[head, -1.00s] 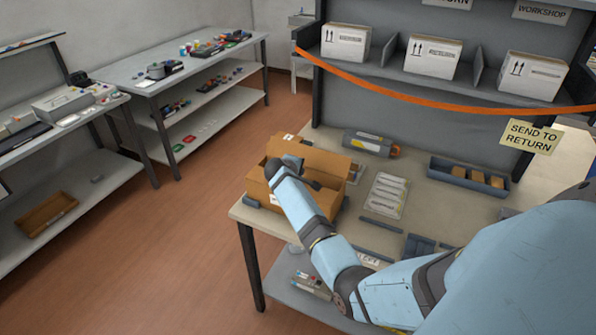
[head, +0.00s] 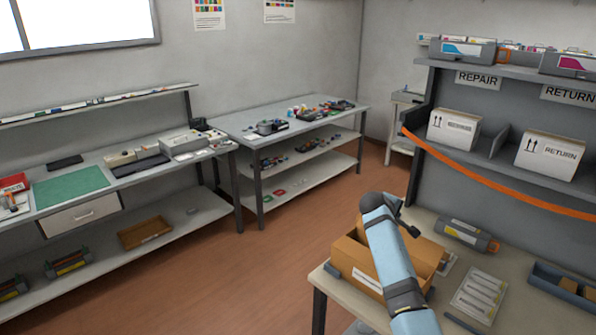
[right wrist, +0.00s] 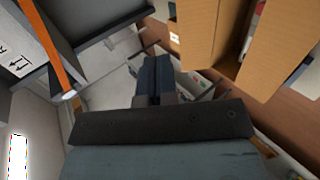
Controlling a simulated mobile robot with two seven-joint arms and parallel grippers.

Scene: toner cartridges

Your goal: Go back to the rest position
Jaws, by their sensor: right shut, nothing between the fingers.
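My right arm comes in from the lower right of the head view, and its gripper (head: 408,226) is at the open cardboard box (head: 350,255), above its far side. In the right wrist view the two dark fingers (right wrist: 153,68) are together with nothing between them. The cardboard box stands at the upper right of that view (right wrist: 258,45), apart from the fingertips. My left gripper is in neither view.
The packing bench (head: 342,290) holds a grey toner cartridge (head: 466,235), a label sheet (head: 478,298) and a grey tray (head: 565,285). An orange strap (head: 500,185) crosses the shelf with white boxes (head: 453,132). Two side benches stand left; open floor (head: 235,275) lies between.

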